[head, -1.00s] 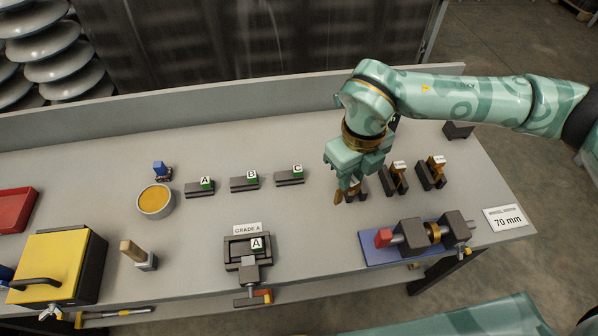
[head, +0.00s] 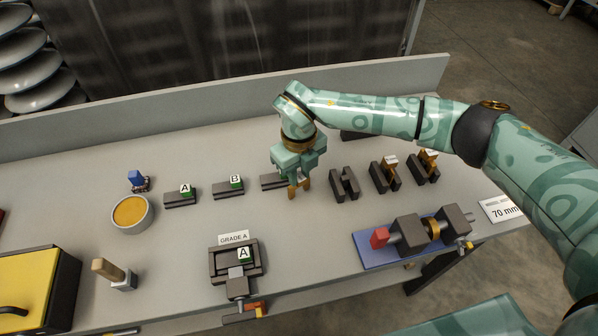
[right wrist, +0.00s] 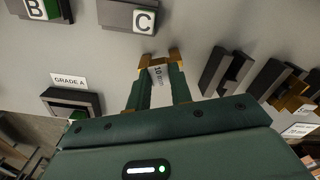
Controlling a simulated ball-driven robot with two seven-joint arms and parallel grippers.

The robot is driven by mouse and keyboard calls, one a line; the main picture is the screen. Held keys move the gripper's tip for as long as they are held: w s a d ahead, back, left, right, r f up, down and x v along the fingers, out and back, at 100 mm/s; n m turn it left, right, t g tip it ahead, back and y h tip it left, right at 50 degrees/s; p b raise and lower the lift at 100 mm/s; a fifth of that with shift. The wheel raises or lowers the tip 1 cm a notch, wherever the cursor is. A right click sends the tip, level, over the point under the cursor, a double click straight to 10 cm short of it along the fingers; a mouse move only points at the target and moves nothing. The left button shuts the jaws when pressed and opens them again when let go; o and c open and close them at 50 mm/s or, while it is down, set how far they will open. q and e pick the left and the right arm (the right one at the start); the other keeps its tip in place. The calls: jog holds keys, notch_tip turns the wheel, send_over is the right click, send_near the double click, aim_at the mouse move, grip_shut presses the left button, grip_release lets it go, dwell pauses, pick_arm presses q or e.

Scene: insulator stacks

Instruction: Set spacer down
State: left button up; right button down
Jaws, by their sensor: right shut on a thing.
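My right gripper (head: 298,188) is shut on a spacer and holds it beside the dark C block (head: 272,182). In the right wrist view the spacer (right wrist: 157,74) shows a white label that seems to read 10 mm, between the brass-coloured fingertips. I cannot tell whether the spacer touches the bench. A dark slotted holder (head: 344,184) right of the gripper stands empty. Two similar holders further right carry brass spacers with white labels (head: 390,168) (head: 428,160). My left gripper is not in view.
A blue-based fixture (head: 365,252) with dark jaws and a red block stands front right, near a 70 mm card (head: 502,209). A Grade A vise (head: 236,262), a round orange-filled dish (head: 132,214) and a yellow box (head: 30,290) lie left.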

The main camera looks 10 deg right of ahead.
aim_at(299, 177)
jog(key=c, duration=1.3)
grip_release()
jog(key=shift+f, duration=0.1)
jog(key=shift+o, duration=0.2)
notch_tip(299, 177, up, 12)
jog(key=p, duration=0.2)
jog(key=shift+r, duration=0.2)
